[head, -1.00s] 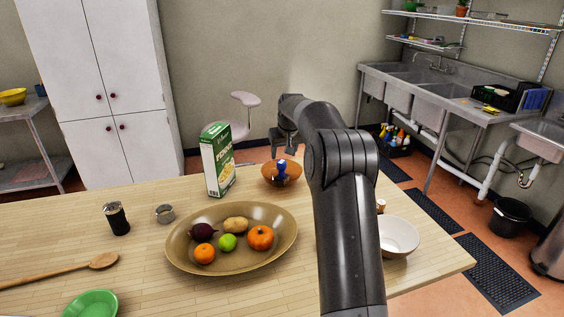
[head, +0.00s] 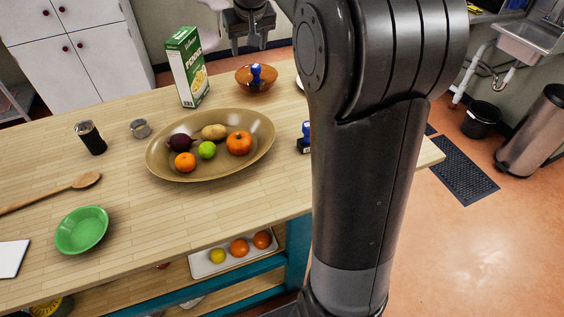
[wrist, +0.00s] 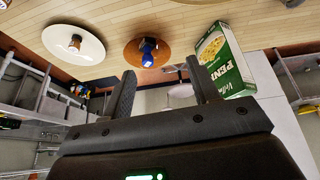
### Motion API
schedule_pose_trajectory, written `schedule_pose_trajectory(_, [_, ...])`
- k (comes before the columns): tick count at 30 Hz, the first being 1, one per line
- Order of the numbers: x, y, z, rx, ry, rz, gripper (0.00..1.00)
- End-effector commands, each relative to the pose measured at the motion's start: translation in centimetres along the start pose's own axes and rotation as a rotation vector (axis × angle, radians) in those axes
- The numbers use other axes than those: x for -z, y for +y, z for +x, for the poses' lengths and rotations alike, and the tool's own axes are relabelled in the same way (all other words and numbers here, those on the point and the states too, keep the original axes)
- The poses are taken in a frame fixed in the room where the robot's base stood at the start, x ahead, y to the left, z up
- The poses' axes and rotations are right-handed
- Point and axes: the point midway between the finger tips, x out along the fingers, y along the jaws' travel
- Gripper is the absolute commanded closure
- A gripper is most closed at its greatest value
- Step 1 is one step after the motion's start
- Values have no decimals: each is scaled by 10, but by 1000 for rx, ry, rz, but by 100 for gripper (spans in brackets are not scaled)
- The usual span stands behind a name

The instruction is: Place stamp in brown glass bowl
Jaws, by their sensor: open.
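A stamp with a blue handle (head: 256,72) stands inside the brown glass bowl (head: 241,80) near the table's far edge. The stamp (wrist: 148,47) and the bowl (wrist: 131,55) also show in the wrist view, beyond my fingertips. My gripper (head: 250,46) is open and empty, above and apart from the bowl; its two fingers are spread in the wrist view (wrist: 161,67). Another blue-handled, dark-based object (head: 306,137), like a second stamp, stands on the table, partly hidden by my arm.
A green pasta box (head: 187,68) stands left of the bowl. An oval dish (head: 160,160) holds several fruits and vegetables. The wrist view shows a white bowl (wrist: 55,35).

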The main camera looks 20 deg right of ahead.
Motion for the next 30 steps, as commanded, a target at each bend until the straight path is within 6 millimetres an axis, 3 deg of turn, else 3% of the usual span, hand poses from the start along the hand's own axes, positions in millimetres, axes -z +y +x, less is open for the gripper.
schedule_pose_trajectory(1, [-16, -6, -16, -3, 6, -1, 45])
schedule_pose_trajectory(6, [-74, -22, -52, -7, 19, 1, 45])
schedule_pose_trajectory(13, [-159, -39, -83, -5, 37, 9, 45])
schedule_pose_trajectory(18, [-226, -48, -93, 4, 50, 16, 45])
schedule_pose_trajectory(24, [-296, -56, -90, 18, 64, 26, 45])
schedule_pose_trajectory(30, [-334, -59, -84, 28, 70, 32, 45])
